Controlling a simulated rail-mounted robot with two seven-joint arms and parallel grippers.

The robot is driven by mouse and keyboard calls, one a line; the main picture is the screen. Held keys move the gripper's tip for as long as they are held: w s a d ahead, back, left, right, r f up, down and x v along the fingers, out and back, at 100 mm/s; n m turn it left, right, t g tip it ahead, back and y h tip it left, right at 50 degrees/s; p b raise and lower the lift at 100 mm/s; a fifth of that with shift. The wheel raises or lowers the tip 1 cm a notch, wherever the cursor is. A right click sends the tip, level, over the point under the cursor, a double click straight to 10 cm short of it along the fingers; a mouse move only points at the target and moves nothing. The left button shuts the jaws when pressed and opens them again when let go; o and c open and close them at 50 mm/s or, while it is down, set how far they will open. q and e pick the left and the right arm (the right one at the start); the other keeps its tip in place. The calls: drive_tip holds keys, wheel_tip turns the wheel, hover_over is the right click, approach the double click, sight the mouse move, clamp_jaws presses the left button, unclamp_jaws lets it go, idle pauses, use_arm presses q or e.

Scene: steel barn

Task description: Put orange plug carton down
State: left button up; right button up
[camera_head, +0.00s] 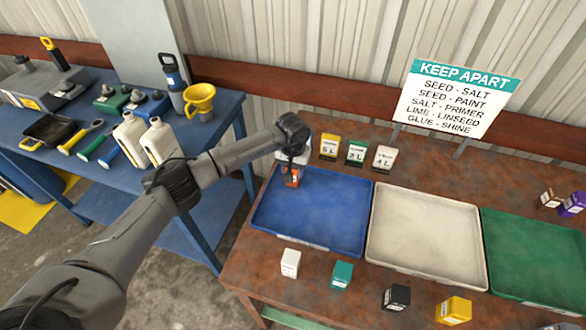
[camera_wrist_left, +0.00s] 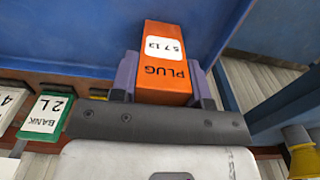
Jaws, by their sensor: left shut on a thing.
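The orange plug carton (camera_head: 291,178) is at the far left corner of the blue tray (camera_head: 318,212). My left gripper (camera_head: 291,164) is shut on it from above. I cannot tell whether the carton touches the tray floor. My right gripper is not in view.
A cream tray (camera_head: 425,235) and green tray (camera_head: 535,255) stand to the right. A "KEEP APART" sign (camera_head: 457,95) rises at the back. Several small cartons line the front, including a white one (camera_head: 291,263).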

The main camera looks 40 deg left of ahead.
use_arm(q)
drive_tip(key=shift+f, duration=0.25)
drive_tip(key=o, duration=0.9)
drive_tip(key=shift+r, duration=0.1)
drive_tip(key=shift+o, duration=0.2)
wheel_tip(320, 180, up, 12)
drive_tip(key=shift+r+p, duration=0.15)
drive_tip(key=shift+p, duration=0.35)
